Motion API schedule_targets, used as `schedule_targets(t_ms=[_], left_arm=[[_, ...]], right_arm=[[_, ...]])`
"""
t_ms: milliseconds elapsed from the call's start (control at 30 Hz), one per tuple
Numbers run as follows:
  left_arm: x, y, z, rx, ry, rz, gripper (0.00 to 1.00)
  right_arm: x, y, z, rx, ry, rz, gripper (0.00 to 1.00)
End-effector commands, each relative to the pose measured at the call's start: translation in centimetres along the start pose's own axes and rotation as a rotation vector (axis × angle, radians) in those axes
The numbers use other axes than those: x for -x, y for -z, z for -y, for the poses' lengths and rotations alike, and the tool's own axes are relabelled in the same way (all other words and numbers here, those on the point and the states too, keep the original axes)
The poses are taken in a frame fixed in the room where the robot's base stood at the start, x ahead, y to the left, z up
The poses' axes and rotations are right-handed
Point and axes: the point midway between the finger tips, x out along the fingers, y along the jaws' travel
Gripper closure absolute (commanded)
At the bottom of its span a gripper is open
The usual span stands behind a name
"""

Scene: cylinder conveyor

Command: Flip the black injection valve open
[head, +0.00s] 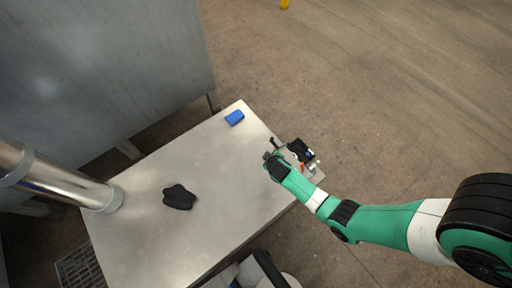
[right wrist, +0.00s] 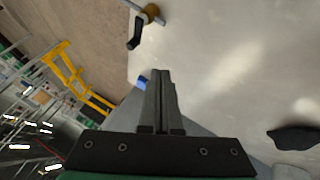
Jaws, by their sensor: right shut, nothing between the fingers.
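The black valve handle (head: 275,142) sticks out at the right edge of the table, beside a small assembly (head: 300,152) with black, white and orange parts. In the right wrist view, a black handle (right wrist: 135,33) hangs beside a brass-coloured fitting (right wrist: 152,12) on a metal pipe. My right gripper (head: 268,157) is close to the handle in the head view. In the wrist view its fingers (right wrist: 163,73) are together and empty, with a visible gap between them and the handle. My left gripper is not in view.
A blue block (head: 235,118) lies near the table's far corner. A crumpled black item (head: 179,197) lies on the left part of the table (head: 215,165). A shiny metal cylinder (head: 75,185) stands at the left. The middle of the tabletop is clear.

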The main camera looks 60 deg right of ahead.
Motion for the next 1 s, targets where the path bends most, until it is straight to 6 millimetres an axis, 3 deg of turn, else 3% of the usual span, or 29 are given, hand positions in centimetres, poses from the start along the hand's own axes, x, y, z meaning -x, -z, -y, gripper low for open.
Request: schedule_targets(t_ms=[467,567,900,1000], left_arm=[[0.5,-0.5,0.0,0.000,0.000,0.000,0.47],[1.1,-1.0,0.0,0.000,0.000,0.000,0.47],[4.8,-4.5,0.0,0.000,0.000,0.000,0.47],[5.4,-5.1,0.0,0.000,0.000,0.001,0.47]], right_arm=[[-0.9,-0.3,-0.1,-0.009,-0.004,0.003,1.00],[-2.2,-0.4,-0.1,-0.009,-0.004,0.003,1.00],[-9.8,-0.6,0.1,-0.010,-0.004,0.003,1.00],[-11.2,-0.4,-0.6,-0.012,-0.005,0.003,1.00]])
